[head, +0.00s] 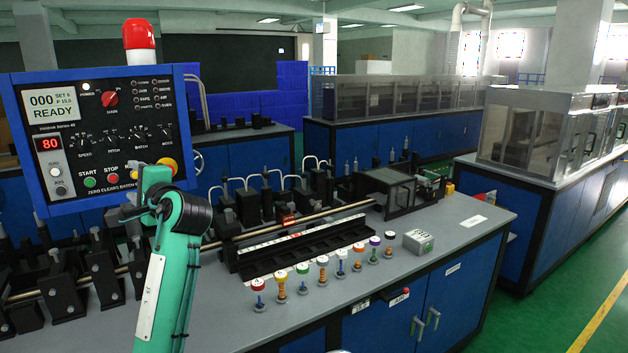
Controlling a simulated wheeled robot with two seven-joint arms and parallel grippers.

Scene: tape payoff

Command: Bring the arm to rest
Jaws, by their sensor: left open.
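My left arm (172,285), green with a black joint, rises from the bottom left in front of the control panel (100,130). My left gripper (134,198) is small in view at the panel's lower right corner, partly hidden by my own wrist. It is open and I see nothing held in it. I cannot tell whether the gripper touches the panel. The panel display (53,104) reads READY. My right gripper is not in view.
A grey bench (400,285) carries a long machine with a metal rod (290,216). Several colored-capped knobs (302,269) line its front, beside a small grey box (418,241). A red beacon (138,34) tops the panel. Green floor (560,290) lies clear at right.

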